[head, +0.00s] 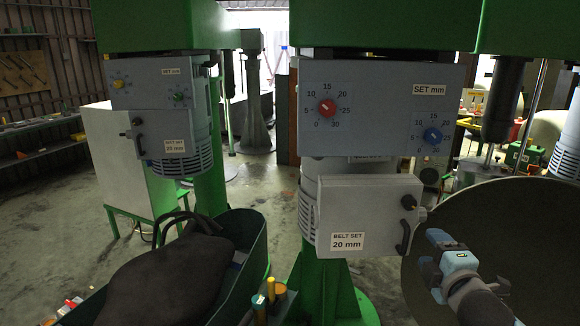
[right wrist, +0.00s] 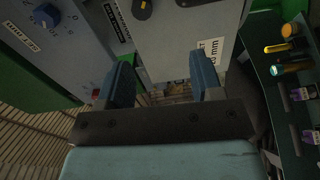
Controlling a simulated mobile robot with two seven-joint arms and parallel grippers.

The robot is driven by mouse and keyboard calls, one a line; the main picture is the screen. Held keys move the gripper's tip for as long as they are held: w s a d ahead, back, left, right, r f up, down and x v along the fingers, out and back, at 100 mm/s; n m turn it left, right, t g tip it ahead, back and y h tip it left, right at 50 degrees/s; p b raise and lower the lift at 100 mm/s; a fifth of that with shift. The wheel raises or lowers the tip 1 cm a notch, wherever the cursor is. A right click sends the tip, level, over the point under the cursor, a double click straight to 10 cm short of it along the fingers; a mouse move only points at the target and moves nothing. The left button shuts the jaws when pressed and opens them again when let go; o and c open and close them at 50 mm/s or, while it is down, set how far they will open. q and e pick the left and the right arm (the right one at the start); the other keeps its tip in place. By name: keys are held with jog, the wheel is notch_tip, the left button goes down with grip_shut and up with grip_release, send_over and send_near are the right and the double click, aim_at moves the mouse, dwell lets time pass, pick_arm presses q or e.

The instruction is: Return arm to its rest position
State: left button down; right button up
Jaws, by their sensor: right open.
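My right gripper (head: 430,256) is at the lower right of the head view, in front of the big dark round disc and to the right of the belt-set box. It is open. In the right wrist view its two blue fingers (right wrist: 161,76) stand apart with nothing between them. The belt-set box (head: 369,214), labelled 20 mm, hangs under the grey control panel (head: 375,108) with its red and blue dials. In the right wrist view the box (right wrist: 185,38) lies beyond the fingers. A small gap seems to separate gripper and box. My left gripper is not in view.
A large dark disc (head: 480,215) is behind my right arm. A green trough (head: 248,235) holding a dark sack (head: 170,280) is at the lower left. Small coloured items stand beside it. A second machine (head: 160,95) is at left; open floor (head: 60,220) lies beyond.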

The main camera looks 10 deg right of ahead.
jog(key=s+a+f+m+g+y, duration=0.1)
jog(key=s+a+f+m, duration=0.1)
jog(key=f, duration=0.5)
jog(key=s+a+f+m+g+y, duration=0.1)
jog(key=s+a+f+m+g, duration=0.15)
jog(key=f, duration=0.55)
jog(key=s+a+f+m+g+y, duration=0.1)
jog(key=s+a+f+m, duration=0.15)
jog(key=f, duration=0.45)
jog(key=s+a+f+m+g, duration=0.1)
jog(key=s+a+f+m, duration=0.2)
jog(key=s+f, duration=0.5)
jog(key=s+a+f+m+g+y, duration=0.1)
jog(key=s+a+f+m, duration=0.2)
jog(key=s+f, duration=0.5)
jog(key=shift+s+f+m, duration=0.15)
jog(key=shift+f+m, duration=0.15)
jog(key=shift+m, duration=0.4)
